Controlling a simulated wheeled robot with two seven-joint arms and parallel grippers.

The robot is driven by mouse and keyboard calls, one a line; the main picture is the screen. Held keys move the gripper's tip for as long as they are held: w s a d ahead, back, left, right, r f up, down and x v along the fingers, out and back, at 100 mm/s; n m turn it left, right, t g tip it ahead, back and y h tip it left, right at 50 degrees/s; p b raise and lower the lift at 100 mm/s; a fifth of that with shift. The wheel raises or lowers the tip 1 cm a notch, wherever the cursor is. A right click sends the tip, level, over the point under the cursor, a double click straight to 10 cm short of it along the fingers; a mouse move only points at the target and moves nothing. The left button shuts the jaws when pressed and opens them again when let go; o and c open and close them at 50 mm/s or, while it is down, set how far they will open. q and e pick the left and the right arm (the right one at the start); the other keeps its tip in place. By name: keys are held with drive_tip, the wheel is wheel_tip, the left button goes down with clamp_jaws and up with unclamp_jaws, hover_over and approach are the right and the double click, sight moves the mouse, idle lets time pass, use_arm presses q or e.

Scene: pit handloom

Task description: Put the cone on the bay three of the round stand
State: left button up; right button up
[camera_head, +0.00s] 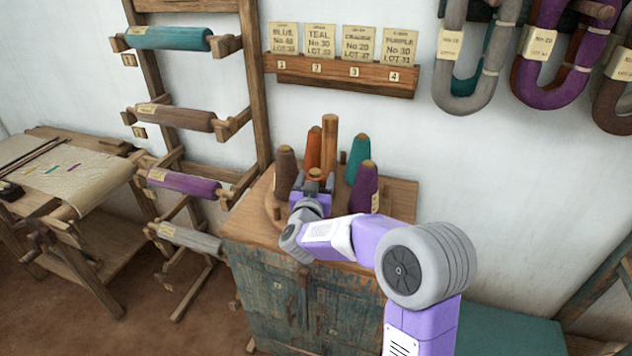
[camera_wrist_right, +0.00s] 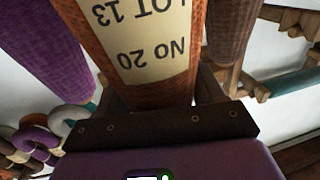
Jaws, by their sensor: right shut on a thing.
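My right gripper (camera_head: 313,186) is shut on an orange cone (camera_head: 315,174) at the front of the round stand (camera_head: 272,206). In the right wrist view the cone (camera_wrist_right: 150,75) fills the middle, its cream label reading NO 20, LOT 13 upside down. The gripper hides its lower part, so I cannot tell whether it touches the stand. A brown cone (camera_head: 285,172) stands to its left and a purple cone (camera_head: 363,188) to its right. Another orange cone (camera_head: 313,148) and a teal cone (camera_head: 357,157) stand behind, around a wooden post (camera_head: 330,140). My left gripper is out of view.
The stand sits on a worn blue-green cabinet (camera_head: 310,297). A card rail (camera_head: 340,75) with numbered cards is on the wall behind. A rack of yarn rollers (camera_head: 180,118) stands left, and hanks (camera_head: 465,80) hang upper right. The neighbouring cones leave little room.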

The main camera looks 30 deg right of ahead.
drive_tip(key=o, duration=1.5)
drive_tip(key=shift+f, duration=0.15)
drive_tip(key=shift+o, duration=0.2)
drive_tip(key=p+v, duration=0.1)
drive_tip(key=v, duration=1.1)
